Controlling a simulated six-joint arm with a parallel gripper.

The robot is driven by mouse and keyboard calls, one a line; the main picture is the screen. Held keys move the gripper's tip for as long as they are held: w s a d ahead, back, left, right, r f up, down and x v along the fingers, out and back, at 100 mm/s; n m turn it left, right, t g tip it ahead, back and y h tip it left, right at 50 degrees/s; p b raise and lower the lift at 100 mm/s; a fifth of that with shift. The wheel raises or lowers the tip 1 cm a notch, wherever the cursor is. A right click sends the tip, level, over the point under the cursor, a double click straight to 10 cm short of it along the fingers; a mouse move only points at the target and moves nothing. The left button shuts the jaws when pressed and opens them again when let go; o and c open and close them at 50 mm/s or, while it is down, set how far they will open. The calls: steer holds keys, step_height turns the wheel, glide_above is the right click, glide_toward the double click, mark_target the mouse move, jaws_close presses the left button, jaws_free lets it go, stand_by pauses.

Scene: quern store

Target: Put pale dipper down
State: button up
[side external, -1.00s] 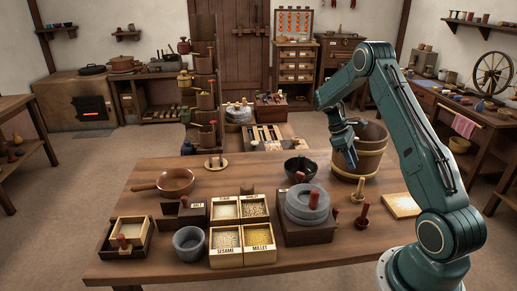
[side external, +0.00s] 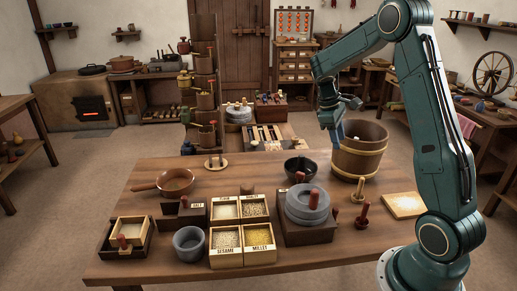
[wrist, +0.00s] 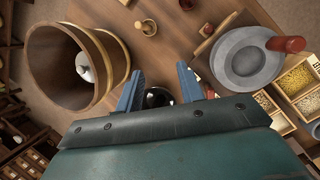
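My gripper (side external: 338,134) is raised beside the left rim of the wooden bucket (side external: 359,163). In the wrist view my gripper (wrist: 158,88) has its two blue fingers apart, with nothing held between them. A pale, rounded thing (wrist: 86,67) lies inside the bucket, apart from my fingers; I cannot tell for sure that it is the pale dipper. A pale wooden upright handle on a round base (side external: 358,190) stands on the table in front of the bucket.
A dark bowl (side external: 300,167) stands left of the bucket. A grey quern (side external: 307,213), labelled grain boxes (side external: 226,240), a brown pan (side external: 175,182) and a red-handled piece (side external: 363,215) crowd the table (side external: 140,262). The front right has some bare wood.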

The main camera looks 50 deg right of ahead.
steer(key=s+a+r+t, duration=0.35)
steer(key=a+r, duration=0.35)
steer(key=a, duration=0.3)
steer(key=s+a+r+t, duration=0.35)
steer(key=a+r, duration=0.25)
steer(key=a, duration=0.5)
steer(key=s+a+m+t+y, duration=0.1)
steer(key=s+a+y, duration=0.1)
steer(key=s+a, duration=0.5)
steer(key=shift+s+a+t, duration=0.25)
steer(key=shift+s+t, duration=0.15)
steer(key=shift+s, duration=0.15)
steer(key=shift+f, duration=0.1)
